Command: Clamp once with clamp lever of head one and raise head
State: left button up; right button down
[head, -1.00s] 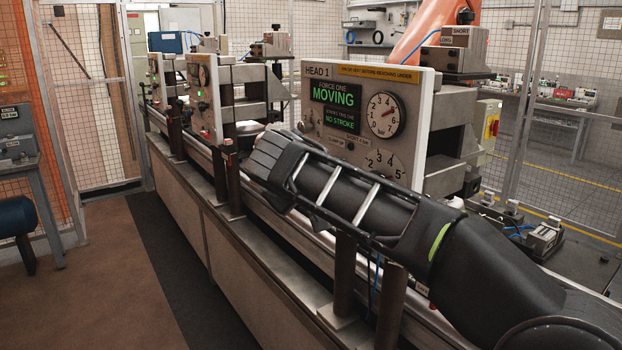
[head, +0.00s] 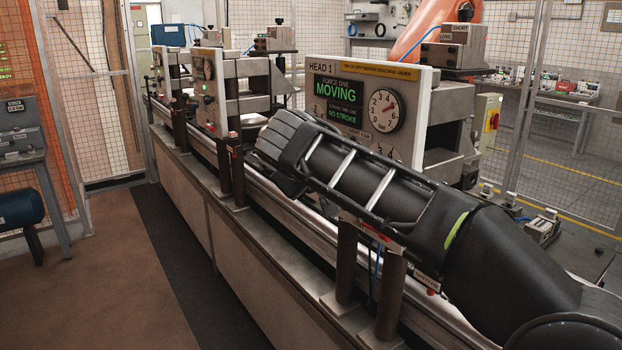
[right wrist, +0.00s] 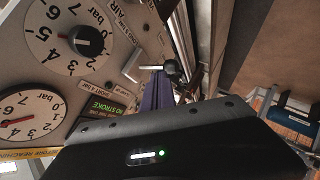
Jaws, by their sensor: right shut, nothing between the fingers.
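The head one panel (head: 352,78) reads "HEAD 1", "MOVING" and "NO STROKE" in the head view, beside a bar gauge (head: 385,110). My right arm crosses in front of the panel's lower part and hides the clamp lever there. In the right wrist view, my right gripper (right wrist: 157,88) shows as narrow purple-blue fingers, shut and empty. Their tips are at a lever with a dark ball knob (right wrist: 173,69) and a pale rod. I cannot tell whether they touch. A dial with a black knob (right wrist: 87,42) is to the left. My left gripper is out of view.
A long bench with a rail (head: 215,160) runs along below the heads, with brown posts (head: 346,262) at its front. Further heads (head: 206,92) stand at the back left. A blue tank (head: 20,208) stands at far left. The floor (head: 110,270) left of the bench is clear.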

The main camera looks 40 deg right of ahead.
jog(key=v, duration=1)
